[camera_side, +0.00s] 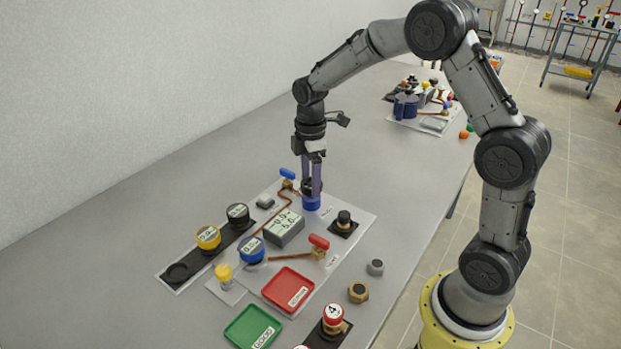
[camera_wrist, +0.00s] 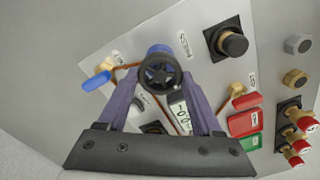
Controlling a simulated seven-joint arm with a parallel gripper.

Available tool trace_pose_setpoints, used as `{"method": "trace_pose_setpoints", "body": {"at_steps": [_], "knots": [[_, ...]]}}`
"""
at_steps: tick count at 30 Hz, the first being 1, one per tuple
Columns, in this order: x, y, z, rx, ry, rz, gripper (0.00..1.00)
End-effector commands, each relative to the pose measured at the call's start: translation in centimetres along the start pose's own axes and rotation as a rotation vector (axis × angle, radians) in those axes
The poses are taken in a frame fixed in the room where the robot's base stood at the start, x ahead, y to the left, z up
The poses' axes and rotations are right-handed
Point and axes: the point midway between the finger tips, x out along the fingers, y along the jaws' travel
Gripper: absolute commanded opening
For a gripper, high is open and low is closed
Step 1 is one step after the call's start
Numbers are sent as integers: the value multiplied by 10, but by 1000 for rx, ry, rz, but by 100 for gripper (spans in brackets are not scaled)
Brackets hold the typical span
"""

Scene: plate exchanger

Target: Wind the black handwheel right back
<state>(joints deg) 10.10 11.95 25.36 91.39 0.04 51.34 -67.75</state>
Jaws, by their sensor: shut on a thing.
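The black handwheel (camera_wrist: 160,71) is a small spoked wheel on top of a round blue body (camera_side: 311,203) at the far end of the panel. My gripper (camera_side: 312,184) points straight down over it. Its two purple fingers are shut on the handwheel, one on each side, as the wrist view also shows. In the side view the fingers mostly hide the wheel. The wheel's turn angle cannot be told.
A blue-handled valve (camera_side: 287,174) stands close left of the fingers. A grey display (camera_side: 284,229), a red-handled valve (camera_side: 319,242), and a black knob (camera_side: 344,218) are nearby. Red (camera_side: 275,301) and green (camera_side: 240,335) trays lie nearer.

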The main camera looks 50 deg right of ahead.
Motion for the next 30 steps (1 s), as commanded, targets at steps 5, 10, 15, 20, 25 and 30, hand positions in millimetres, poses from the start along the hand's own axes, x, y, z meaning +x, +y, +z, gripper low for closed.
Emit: {"method": "trace_pose_setpoints", "body": {"at_steps": [5,10,15,20,25,30], "knots": [[-3,1,-1,-7,2,5,11],[-3,1,-1,-8,2,5,11],[-2,1,0,-7,1,4,94],[-1,0,0,-6,0,2,97],[-2,0,0,-5,0,2,97],[-18,1,-1,-5,2,6,97]]}}
